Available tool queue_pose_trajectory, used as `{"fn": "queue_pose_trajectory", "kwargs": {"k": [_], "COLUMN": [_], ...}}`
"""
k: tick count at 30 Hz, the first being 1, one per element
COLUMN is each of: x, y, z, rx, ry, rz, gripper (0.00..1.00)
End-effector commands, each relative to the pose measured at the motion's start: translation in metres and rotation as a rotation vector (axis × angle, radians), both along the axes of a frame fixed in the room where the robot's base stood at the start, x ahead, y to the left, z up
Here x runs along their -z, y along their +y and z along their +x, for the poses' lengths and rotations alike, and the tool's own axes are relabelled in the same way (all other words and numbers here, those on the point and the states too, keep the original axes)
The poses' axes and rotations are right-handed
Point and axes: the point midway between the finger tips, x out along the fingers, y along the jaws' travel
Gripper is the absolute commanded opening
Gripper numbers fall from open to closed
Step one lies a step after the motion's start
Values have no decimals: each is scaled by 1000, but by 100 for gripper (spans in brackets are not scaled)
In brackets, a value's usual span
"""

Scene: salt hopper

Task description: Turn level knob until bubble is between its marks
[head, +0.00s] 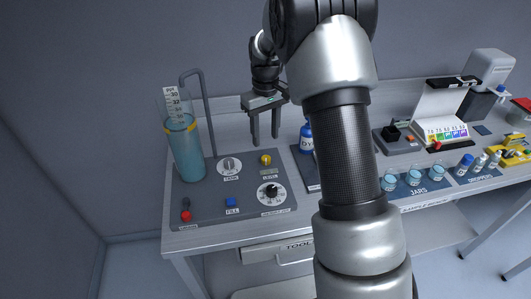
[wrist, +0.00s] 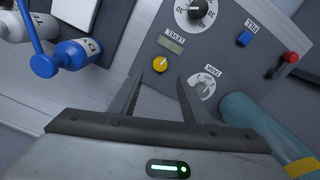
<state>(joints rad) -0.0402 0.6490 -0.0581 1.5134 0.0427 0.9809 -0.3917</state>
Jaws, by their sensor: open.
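The yellow level knob (head: 265,160) is on the grey panel, just above the small level window (head: 270,172). In the wrist view the knob (wrist: 160,64) shows beyond the fingertips, with the greenish level window (wrist: 170,44) behind it. My gripper (head: 265,142) is open and empty, pointing down with its fingertips near and above the knob, apart from it. In the wrist view the gap between the fingers (wrist: 160,80) lines up with the knob. The bubble and its marks are too small to make out.
A tall cylinder of blue liquid (head: 187,155) stands left of the knob. The panel also carries a white tank dial (head: 229,167), a black dial (head: 271,192), a blue fill button (head: 231,202) and a red-tipped lever (head: 186,214). A blue bottle (head: 306,137) stands to the right.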

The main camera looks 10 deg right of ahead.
Motion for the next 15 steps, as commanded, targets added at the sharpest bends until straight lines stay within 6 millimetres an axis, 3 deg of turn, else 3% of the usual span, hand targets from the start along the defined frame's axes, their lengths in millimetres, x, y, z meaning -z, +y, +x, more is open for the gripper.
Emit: {"fn": "queue_pose_trajectory", "kwargs": {"k": [7, 15], "x": [52, 80], "y": [0, 0], "z": [-1, 0], "rx": [0, 0], "ry": [3, 0], "rz": [0, 0], "gripper": [43, 43]}}
